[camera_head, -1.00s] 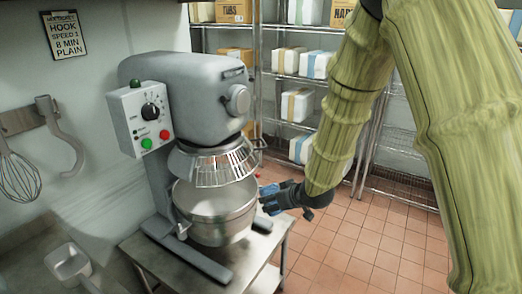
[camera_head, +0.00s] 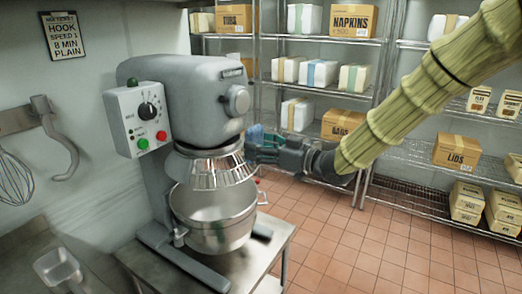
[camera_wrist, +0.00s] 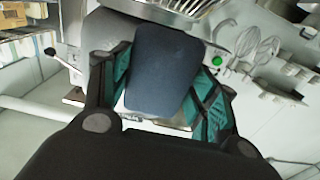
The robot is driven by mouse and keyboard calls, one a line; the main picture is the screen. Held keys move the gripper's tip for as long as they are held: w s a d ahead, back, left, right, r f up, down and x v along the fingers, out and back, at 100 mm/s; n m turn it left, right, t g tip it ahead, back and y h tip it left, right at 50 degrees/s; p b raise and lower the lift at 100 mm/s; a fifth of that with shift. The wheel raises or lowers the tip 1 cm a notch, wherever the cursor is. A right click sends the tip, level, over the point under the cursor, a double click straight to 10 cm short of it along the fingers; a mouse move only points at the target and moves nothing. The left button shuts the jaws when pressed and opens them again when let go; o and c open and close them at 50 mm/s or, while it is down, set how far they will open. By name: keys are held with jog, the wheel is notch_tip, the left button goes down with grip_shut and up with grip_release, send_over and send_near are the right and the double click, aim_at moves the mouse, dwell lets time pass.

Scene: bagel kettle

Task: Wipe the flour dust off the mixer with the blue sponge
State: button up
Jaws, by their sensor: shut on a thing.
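The grey mixer (camera_head: 190,95) stands on a metal table, with its control box (camera_head: 140,118), wire bowl guard (camera_head: 215,168) and steel bowl (camera_head: 215,215) facing me. My gripper (camera_head: 262,142) is at the right side of the mixer, level with the guard, close to it; whether it touches cannot be told. In the wrist view my gripper (camera_wrist: 160,85) is shut on the dark blue sponge (camera_wrist: 163,68), which sits between the teal finger pads. In the head view the sponge is mostly hidden by the fingers. I cannot make out flour dust on the mixer.
Wire shelves (camera_head: 330,42) with boxes stand behind and to the right. A whisk (camera_head: 15,178) and a dough hook (camera_head: 62,145) hang on the left wall. A metal scoop (camera_head: 58,268) lies at the lower left. The tiled floor (camera_head: 350,240) is open at the right.

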aim_at(240, 129)
jog(key=shift+w+a+f, duration=0.15)
jog(key=shift+w+a, duration=0.3)
jog(key=shift+a, duration=0.1)
jog(key=shift+b+x, duration=0.65)
jog(key=shift+x, duration=2)
jog(key=shift+x, duration=0.95)
jog(key=shift+w+d+p, duration=0.55)
jog(key=shift+w+d, duration=0.15)
jog(key=shift+w, duration=0.15)
jog(key=shift+w+d+p, duration=0.4)
jog(key=shift+w+d, duration=0.2)
jog(key=shift+w, duration=0.35)
jog(key=shift+w, duration=0.1)
jog(key=shift+w+d+p, duration=0.45)
jog(key=shift+w+d, duration=0.15)
jog(key=shift+w, duration=0.15)
jog(key=shift+w, duration=0.1)
